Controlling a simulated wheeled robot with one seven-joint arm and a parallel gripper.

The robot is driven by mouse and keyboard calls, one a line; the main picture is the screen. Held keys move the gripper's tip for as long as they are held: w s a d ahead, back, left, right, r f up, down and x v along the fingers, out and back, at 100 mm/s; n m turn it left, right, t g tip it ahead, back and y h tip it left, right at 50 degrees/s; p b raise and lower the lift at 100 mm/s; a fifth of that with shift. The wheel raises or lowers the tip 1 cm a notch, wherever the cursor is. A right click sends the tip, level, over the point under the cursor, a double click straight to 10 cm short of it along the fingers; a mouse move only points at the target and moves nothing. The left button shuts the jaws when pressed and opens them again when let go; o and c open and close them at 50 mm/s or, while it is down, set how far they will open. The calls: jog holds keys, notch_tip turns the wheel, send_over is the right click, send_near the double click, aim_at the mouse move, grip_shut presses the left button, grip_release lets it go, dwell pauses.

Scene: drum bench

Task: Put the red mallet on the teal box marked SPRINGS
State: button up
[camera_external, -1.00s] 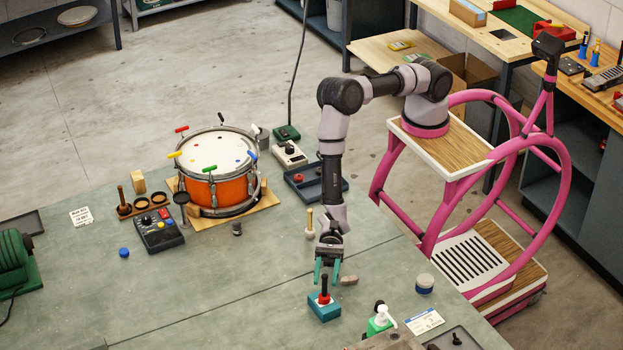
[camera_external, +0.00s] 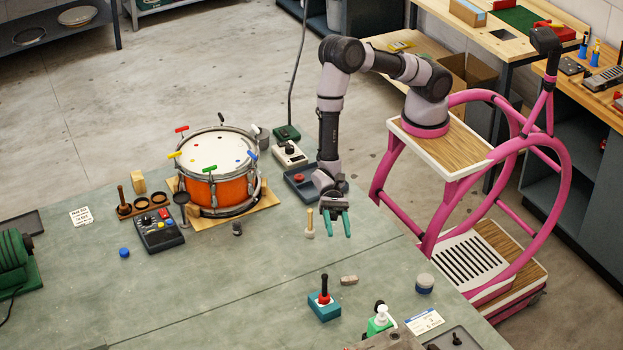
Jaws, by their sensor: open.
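The red mallet (camera_external: 324,289) stands on top of the teal box (camera_external: 324,310), with its dark handle pointing up and its red head on the box top. Any marking on the box is too small to read. My gripper (camera_external: 336,231) is open and empty, with its teal fingers pointing down. It is above the bench, behind the box and well apart from the mallet.
A pale wooden mallet (camera_external: 309,224) stands just left of my gripper. A small grey-brown block (camera_external: 349,280) lies right of the teal box. An orange drum (camera_external: 214,188) stands at left back.

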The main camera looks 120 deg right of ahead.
jog(key=s+d+r+n+g+h, duration=0.2)
jog(key=s+d+r+n+g, duration=0.3)
jog(key=s+r, duration=0.4)
jog(key=s+d+r+n+g+h, duration=0.25)
jog(key=s+r+n, duration=0.35)
jog(key=r, duration=0.4)
jog(key=s+d+r+n+t+h, duration=0.2)
jog(key=s+d+r+t+h, duration=0.2)
jog(key=s+d, duration=0.5)
jog(key=s+d+r+n+t+h, duration=0.3)
jog(key=s+d+r+h, duration=0.2)
jog(key=d, duration=1)
jog(key=s+h, duration=0.1)
jog(key=s, duration=0.2)
jog(key=shift+s+d+t, duration=0.35)
jog(key=shift+d, duration=0.05)
